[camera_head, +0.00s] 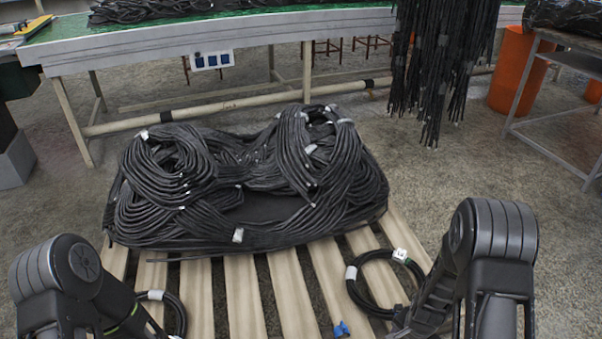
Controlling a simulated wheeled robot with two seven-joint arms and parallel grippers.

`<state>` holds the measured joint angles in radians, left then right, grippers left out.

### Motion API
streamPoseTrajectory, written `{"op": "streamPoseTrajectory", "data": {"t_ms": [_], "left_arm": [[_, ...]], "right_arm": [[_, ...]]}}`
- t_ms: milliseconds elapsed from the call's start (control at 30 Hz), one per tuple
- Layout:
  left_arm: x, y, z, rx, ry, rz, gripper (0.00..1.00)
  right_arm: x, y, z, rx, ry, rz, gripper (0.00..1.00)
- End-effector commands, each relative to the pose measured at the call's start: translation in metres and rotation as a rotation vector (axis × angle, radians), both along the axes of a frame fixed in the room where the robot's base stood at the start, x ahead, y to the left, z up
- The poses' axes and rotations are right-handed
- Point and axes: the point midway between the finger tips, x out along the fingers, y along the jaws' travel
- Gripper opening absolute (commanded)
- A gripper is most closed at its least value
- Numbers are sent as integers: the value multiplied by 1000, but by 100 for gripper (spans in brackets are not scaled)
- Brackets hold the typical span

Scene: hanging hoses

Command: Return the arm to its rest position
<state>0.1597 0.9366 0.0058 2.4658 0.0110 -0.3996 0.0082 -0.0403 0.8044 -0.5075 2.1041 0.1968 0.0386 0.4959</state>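My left arm (62,275) comes in at the lower left corner and my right arm (490,240) at the lower right. Both are dark grey and bend down towards the bottom edge. Neither gripper's fingers can be made out; they are cut off by the bottom edge or hidden behind the arm links. A coiled black hose (357,293) with white tags lies on the pallet beside my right arm. Another black hose coil (180,312) lies partly hidden behind my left arm.
A large heap of black hoses (160,205) lies on the wooden pallet (240,295). A green-topped table (270,27) stands behind it. Hoses hang (436,70) at the upper right, near an orange bin (512,75) and a metal table (545,100). A blue piece (341,328) lies near the bottom.

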Motion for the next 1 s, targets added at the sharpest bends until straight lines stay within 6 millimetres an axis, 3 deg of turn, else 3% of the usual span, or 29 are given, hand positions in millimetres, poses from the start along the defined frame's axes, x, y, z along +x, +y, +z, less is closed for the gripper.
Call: {"op": "streamPoseTrajectory", "data": {"t_ms": [300,433,600,633,700,867,1000], "left_arm": [[0,0,0,0,0,0,54],[0,0,0,0,0,0,54],[0,0,0,0,0,0,54],[0,0,0,0,0,0,54],[-2,-1,29,-2,4,-2,54],[-4,-3,68,-5,9,-9,54],[-8,-5,111,-9,17,-15,54]], "right_arm": [[-49,124,-28,55,-73,599,66],[-79,178,-27,120,-110,761,66],[-120,234,-20,247,-112,829,66],[-126,238,-22,271,-104,813,66],[-123,235,7,260,-106,816,66],[-126,237,45,266,-100,821,66],[-129,238,89,272,-94,825,66]]}}
